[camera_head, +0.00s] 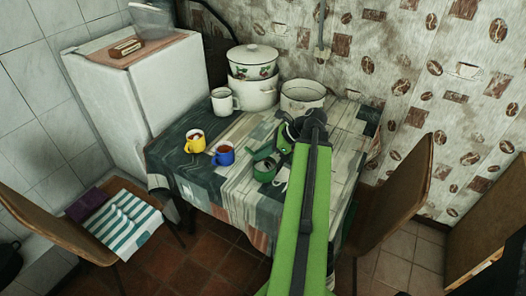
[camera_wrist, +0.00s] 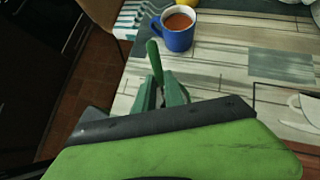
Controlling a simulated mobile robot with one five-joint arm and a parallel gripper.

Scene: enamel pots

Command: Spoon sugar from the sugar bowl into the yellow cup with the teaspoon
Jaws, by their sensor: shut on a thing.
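My gripper (camera_head: 265,168) is low over the table, right of the blue cup. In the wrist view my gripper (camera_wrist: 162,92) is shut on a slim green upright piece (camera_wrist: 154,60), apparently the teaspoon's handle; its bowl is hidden.
A blue cup (camera_head: 223,156) of reddish-brown drink stands between the yellow cup and my gripper. A white mug (camera_head: 223,101), a lidded pot (camera_head: 252,60) and an open pot (camera_head: 302,96) stand at the back. Bare tablecloth lies in front of the cups.

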